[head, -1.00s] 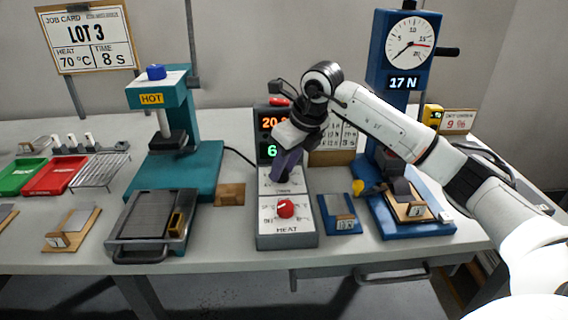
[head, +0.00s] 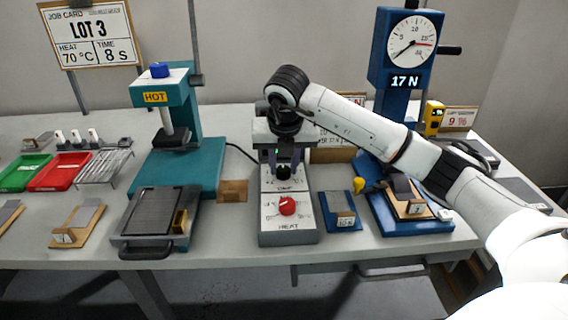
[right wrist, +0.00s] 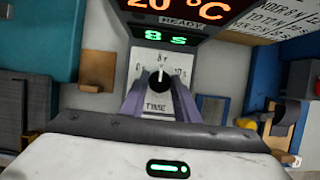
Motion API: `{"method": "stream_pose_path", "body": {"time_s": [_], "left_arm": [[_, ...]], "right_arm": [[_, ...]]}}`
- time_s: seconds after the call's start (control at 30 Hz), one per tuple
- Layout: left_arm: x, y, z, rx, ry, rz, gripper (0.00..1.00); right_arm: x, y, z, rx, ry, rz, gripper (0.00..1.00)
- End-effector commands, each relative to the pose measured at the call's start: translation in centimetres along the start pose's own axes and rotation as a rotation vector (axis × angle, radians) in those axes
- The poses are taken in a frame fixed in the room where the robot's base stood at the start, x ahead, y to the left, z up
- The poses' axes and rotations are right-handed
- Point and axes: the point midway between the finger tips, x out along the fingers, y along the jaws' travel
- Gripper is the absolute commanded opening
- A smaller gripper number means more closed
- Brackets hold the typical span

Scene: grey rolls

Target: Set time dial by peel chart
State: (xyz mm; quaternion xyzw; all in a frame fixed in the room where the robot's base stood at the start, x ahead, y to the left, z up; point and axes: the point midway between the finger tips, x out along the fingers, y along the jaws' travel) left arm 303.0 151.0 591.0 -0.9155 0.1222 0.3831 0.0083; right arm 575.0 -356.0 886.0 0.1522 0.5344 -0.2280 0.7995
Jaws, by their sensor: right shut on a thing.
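My right gripper (head: 283,168) reaches down over the grey control box (head: 270,239). In the right wrist view its fingers (right wrist: 160,82) are shut on the black time dial (right wrist: 160,77), whose white pointer points up. The green time display (right wrist: 165,38) reads 8 s. Above it the orange display (right wrist: 180,8) reads 20 °C, with READY between them. The peel chart (right wrist: 268,22) is partly in view, its text cut off. The red heat dial (head: 288,206) sits nearer the front of the box. My left gripper is not in view.
The job card (head: 90,35) reads Lot 3, 70 °C, 8 s. The blue peel tester (head: 402,50) shows 17 N. A teal press (head: 200,160) marked HOT stands left of the box. A blue stand (head: 340,222) with a sample lies close right of it.

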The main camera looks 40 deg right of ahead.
Motion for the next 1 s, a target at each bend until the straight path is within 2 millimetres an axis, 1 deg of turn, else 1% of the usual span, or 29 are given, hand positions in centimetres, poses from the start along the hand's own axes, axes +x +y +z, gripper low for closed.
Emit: {"method": "stream_pose_path", "body": {"time_s": [0.2,0.63,0.67,0.73,0.77,1.0], "left_arm": [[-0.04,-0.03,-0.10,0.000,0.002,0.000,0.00],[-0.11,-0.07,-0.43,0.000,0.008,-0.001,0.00],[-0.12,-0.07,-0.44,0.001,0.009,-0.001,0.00],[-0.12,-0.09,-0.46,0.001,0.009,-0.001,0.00],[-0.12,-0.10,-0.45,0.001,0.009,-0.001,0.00],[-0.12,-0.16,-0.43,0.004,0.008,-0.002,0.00]], "right_arm": [[-0.13,0.08,0.15,0.040,-0.003,-0.013,0.05],[-0.14,0.06,0.16,0.046,-0.003,-0.015,0.05],[-0.14,0.06,0.17,0.046,-0.003,-0.015,0.33],[-0.13,0.06,0.16,0.045,-0.003,-0.015,0.45],[-0.12,0.05,0.14,0.045,-0.003,-0.016,0.47],[-0.06,0.03,0.06,0.044,-0.001,-0.017,0.47]]}}
